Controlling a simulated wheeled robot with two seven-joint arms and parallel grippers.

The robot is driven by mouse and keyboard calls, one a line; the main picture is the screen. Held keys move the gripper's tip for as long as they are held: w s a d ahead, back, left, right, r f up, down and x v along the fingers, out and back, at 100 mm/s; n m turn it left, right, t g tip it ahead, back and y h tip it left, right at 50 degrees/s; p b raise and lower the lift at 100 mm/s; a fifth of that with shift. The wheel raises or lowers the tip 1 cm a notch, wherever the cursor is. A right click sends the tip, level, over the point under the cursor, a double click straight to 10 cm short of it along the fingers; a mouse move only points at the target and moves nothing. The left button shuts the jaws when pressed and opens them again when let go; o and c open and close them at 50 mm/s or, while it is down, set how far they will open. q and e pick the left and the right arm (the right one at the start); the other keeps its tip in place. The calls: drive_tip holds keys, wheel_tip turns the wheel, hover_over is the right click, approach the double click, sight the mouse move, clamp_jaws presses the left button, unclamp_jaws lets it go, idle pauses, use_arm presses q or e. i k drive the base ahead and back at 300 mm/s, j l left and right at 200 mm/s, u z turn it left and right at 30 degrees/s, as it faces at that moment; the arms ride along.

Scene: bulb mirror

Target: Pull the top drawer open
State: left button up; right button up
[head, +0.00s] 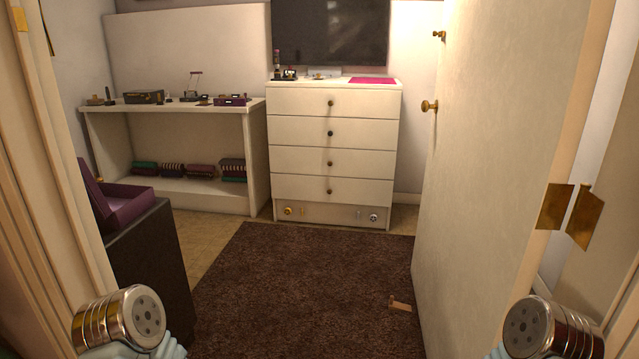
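A white chest of drawers (396,140) stands against the far wall, a little right of the middle of the head view. Its top drawer (300,101) is a wide white front with one small dark round knob (331,102) at its middle. The drawer looks shut, its front level with those below. Only metal and pale blue parts of my arms show in the lower corners, far from the chest. Neither gripper is in view.
A dark brown rug (300,285) covers the floor before the chest, with a small wooden piece (400,304) on it. An open door (490,150) stands at right. A dark cabinet (150,260) bearing a purple box (125,205) and a white shelf unit (230,130) stand at left.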

sight(326, 102)
drive_tip(key=i+u, duration=0.2)
drive_tip(key=i, duration=2.15)
